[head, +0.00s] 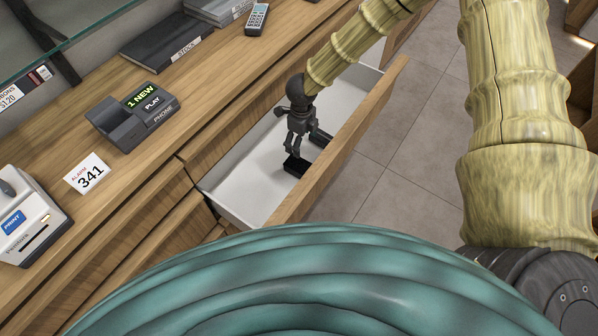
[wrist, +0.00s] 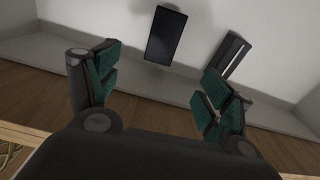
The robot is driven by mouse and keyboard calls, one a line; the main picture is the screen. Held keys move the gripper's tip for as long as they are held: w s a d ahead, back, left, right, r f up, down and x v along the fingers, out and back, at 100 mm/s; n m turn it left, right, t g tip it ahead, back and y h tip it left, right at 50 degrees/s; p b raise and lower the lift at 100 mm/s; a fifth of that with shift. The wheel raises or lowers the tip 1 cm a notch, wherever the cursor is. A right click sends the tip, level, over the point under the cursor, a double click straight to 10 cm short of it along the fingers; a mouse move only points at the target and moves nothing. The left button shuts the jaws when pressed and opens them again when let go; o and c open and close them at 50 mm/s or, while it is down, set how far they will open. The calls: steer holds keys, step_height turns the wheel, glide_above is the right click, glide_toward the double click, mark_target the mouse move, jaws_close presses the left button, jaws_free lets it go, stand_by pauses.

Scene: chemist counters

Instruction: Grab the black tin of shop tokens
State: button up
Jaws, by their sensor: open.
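My gripper (head: 303,139) reaches down into an open drawer (head: 248,187) with white insides. Its fingers are apart and nothing is between them in the wrist view (wrist: 160,88). A small black box (head: 296,166), probably the tin, lies in the drawer close by the fingers. A plain black rectangular thing (wrist: 165,35) lies beyond the fingertips in the wrist view, between their lines. A dark slotted thing (wrist: 234,57) lies beyond the right finger, partly hidden by it. No label shows on either, so I cannot tell for certain which is the tin.
The drawer's wooden front (head: 345,140) stands out over the tiled floor. The counter carries a phone dock (head: 135,118), a 341 card (head: 87,173), a white printer (head: 25,220), a black stock book (head: 165,40) and a handset (head: 257,18).

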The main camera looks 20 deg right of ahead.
steer(key=b, duration=0.6)
glide_above(300, 165)
steer(key=f, duration=0.7)
steer(key=shift+s+d+f, duration=0.2)
steer(key=shift+s+f, duration=0.05)
steer(key=shift+s, duration=0.05)
step_height(300, 165, down, 5)
steer(key=shift+f, duration=0.1)
steer(key=shift+w+a+f, duration=0.1)
steer(key=shift+w+f, duration=0.1)
steer(key=shift+f, duration=1.15)
steer(key=shift+w+a+f, duration=0.1)
steer(key=shift+w+f, duration=0.05)
steer(key=shift+f, duration=1.2)
steer(key=c, duration=1.4)
steer(key=shift+c, duration=0.2)
